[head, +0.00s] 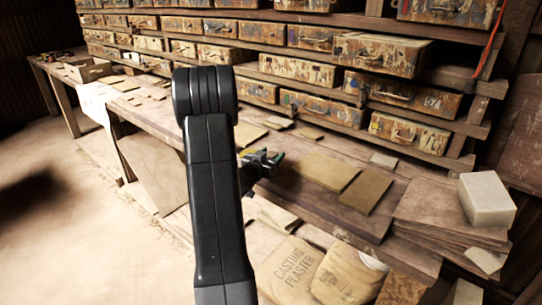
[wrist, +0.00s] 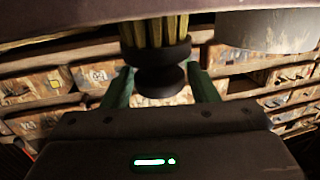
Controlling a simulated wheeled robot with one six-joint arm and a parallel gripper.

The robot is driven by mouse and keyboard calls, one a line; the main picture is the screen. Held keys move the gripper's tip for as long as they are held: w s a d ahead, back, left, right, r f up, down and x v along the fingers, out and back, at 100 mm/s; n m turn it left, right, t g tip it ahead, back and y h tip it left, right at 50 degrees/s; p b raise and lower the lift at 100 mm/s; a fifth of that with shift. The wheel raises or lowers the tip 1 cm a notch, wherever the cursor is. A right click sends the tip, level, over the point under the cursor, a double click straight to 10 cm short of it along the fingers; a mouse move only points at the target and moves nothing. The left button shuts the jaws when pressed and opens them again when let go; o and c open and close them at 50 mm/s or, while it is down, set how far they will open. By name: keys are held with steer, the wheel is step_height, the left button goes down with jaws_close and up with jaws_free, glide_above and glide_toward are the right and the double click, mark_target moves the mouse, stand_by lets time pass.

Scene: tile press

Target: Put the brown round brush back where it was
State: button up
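The brown round brush (wrist: 158,55) shows in the wrist view with tan bristles, a dark collar and a dark knob. The bristles point to the top of the picture and meet a brown surface (wrist: 60,22) there; I cannot tell whether they touch it. My gripper (wrist: 160,82) has its green fingers on both sides of the knob, apparently shut on it. In the head view my gripper (head: 265,160) is low over the long wooden bench (head: 290,195), partly behind my arm. The brush is not clear there.
A grey cylinder (wrist: 265,30) is right of the brush in the wrist view. Flat boards (head: 328,170) and a white block (head: 487,198) on stacked boards lie right of my gripper. Shelves of worn boxes (head: 395,92) line the back. Plaster sacks (head: 295,270) are in front.

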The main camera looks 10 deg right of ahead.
steer(key=shift+o, duration=0.6)
steer(key=shift+r, duration=0.1)
steer(key=shift+r, duration=0.2)
steer(key=b+v, duration=0.1)
steer(key=v, duration=1.1)
steer(key=shift+d+f, duration=0.1)
